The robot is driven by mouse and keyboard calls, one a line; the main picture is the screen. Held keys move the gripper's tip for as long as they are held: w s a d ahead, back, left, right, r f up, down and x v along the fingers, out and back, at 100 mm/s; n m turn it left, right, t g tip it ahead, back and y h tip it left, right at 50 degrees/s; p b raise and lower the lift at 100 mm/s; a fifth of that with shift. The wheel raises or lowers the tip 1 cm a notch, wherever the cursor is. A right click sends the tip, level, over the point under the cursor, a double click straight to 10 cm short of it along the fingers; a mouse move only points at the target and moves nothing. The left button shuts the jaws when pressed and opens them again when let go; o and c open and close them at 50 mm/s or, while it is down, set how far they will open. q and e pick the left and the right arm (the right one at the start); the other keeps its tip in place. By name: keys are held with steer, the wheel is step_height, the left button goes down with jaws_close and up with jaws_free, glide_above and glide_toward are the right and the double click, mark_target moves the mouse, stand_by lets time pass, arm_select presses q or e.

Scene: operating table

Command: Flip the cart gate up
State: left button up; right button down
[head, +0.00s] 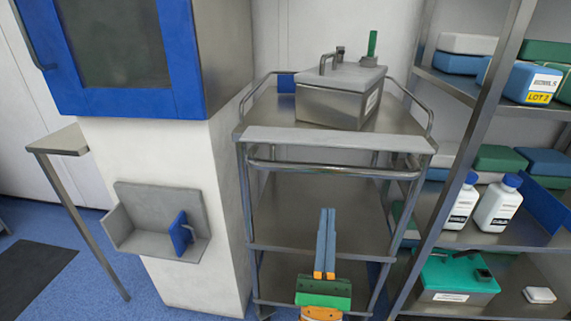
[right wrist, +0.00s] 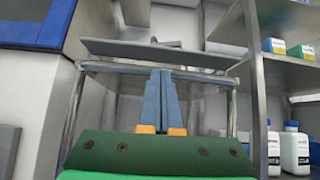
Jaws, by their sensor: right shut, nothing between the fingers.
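The steel cart (head: 320,247) stands in the middle of the head view. Its gate looks like the flat grey panel (head: 335,141) along the front edge of the cart's top, lying about level, with a bar handle (head: 330,170) below it. In the right wrist view the gate (right wrist: 150,50) spans the upper part, above and beyond the fingers. My right gripper (head: 326,212) is shut and empty, in front of the cart and below the gate, with its fingers pointing toward the cart. It appears apart from the gate. My left gripper is out of view.
A lidded metal box (head: 340,95) sits on the cart's top. A steel shelf rack (head: 480,85) with bottles and boxes stands close on the right. A white cabinet base (head: 165,150) with a grey wall tray (head: 150,205) stands on the left.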

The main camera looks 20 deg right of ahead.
mark_target(332, 166)
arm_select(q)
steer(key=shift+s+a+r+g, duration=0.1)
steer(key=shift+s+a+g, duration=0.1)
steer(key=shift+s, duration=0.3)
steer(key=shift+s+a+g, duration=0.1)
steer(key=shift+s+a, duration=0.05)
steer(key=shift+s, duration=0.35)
arm_select(e)
steer(key=shift+d+f+m, duration=0.15)
steer(key=shift+m, duration=0.15)
steer(key=p+x, duration=0.3)
steer(key=x, duration=0.6)
steer(key=shift+w+d, duration=0.1)
steer(key=shift+w, duration=0.05)
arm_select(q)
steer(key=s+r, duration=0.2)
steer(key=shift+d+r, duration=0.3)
arm_select(e)
steer(key=shift+w+d+r, duration=0.15)
steer(key=shift+w+r, duration=0.1)
steer(key=shift+r, duration=0.1)
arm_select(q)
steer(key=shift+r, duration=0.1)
